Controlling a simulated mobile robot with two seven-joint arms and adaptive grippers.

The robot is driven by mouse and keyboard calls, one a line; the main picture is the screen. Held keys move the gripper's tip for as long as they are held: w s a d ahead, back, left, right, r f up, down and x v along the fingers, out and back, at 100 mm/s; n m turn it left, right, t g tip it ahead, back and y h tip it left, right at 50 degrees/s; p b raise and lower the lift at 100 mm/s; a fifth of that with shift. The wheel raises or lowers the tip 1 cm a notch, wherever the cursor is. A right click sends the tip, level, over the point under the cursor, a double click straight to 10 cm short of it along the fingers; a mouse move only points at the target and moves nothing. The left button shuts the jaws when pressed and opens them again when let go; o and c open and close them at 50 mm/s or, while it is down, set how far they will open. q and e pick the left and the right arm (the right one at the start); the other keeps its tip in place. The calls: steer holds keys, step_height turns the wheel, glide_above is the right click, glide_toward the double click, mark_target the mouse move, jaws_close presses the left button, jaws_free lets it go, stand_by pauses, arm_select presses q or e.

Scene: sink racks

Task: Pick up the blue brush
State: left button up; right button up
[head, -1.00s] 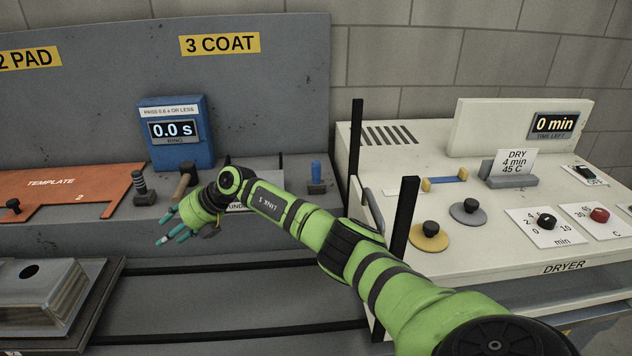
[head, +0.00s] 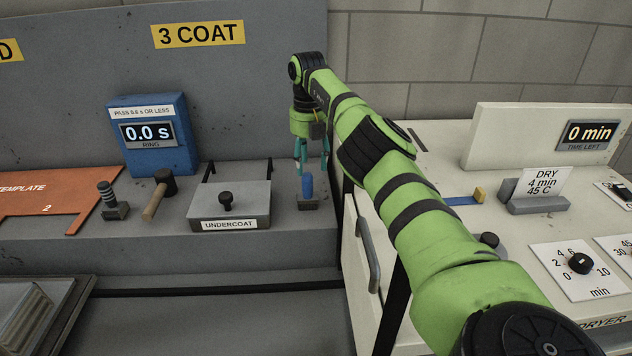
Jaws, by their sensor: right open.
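The blue brush (head: 307,187) stands upright in a small dark holder (head: 308,204) on the grey ledge, right of the undercoat box. My right gripper (head: 311,168) points down over it, with its teal fingers open. The fingertips are close to the brush's upper end, one on either side as seen in the picture; I cannot tell whether they touch it. My left gripper is not in view.
The undercoat box (head: 236,207) with a black knob sits just left of the brush. A mallet (head: 160,194) and a dark-handled tool (head: 111,202) stand further left. The dryer (head: 520,232) is close on the right, with a dark post by its edge.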

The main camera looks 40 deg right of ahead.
mark_target(308, 174)
steer(key=shift+d+f, duration=0.2)
steer(key=shift+f, duration=0.2)
steer(key=shift+s+a+f+p, duration=0.15)
steer(key=shift+a+f+p, duration=0.45)
steer(key=shift+f+p, duration=0.25)
step_height(308, 174, down, 4)
steer(key=shift+r+p, duration=0.25)
steer(key=shift+p, duration=0.4)
steer(key=shift+f, duration=0.3)
steer(key=c, duration=1)
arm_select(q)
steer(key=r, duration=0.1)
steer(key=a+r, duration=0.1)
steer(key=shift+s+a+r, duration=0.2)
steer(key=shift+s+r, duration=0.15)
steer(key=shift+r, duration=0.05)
arm_select(e)
jaws_close()
